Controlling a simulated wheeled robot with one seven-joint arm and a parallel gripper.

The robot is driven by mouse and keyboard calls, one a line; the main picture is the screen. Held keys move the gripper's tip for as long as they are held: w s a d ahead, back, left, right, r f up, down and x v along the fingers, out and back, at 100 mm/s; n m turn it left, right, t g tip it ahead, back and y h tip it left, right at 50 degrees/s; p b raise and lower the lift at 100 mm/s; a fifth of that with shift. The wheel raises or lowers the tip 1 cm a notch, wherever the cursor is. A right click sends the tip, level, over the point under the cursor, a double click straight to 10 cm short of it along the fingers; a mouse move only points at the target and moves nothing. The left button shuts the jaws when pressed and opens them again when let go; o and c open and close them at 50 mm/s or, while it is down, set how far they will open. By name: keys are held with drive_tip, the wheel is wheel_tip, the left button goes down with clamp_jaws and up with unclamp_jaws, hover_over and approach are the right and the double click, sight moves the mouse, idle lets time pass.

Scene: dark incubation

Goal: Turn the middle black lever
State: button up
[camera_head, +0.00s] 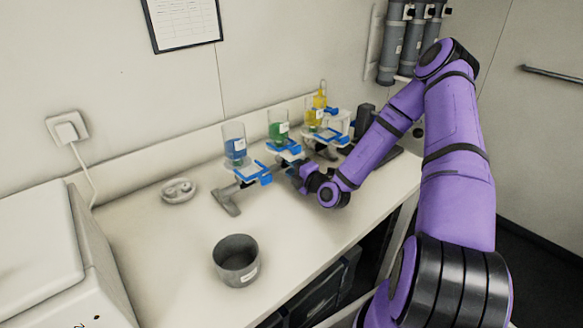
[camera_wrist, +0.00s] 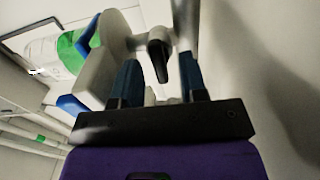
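The middle black lever (camera_wrist: 158,58) shows in the wrist view on a grey metal stand (camera_wrist: 118,52), below the beaker of green liquid (camera_wrist: 68,50). In the head view the green beaker (camera_head: 278,128) sits on the middle stand's blue holder (camera_head: 284,147); the lever cannot be made out there. My gripper (camera_wrist: 160,74) is open, with one blue finger on each side of the lever's tip. Gaps show between the lever and both fingers. In the head view my gripper (camera_head: 299,174) is just in front of the middle stand.
A blue-liquid beaker (camera_head: 235,146) stands to the left and a yellow-liquid beaker (camera_head: 314,114) to the right, each on a similar stand. A grey pot (camera_head: 236,260) is near the counter's front edge. A small dish (camera_head: 178,190) lies at left.

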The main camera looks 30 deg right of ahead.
drive_tip(key=shift+w, duration=0.25)
clamp_jaws()
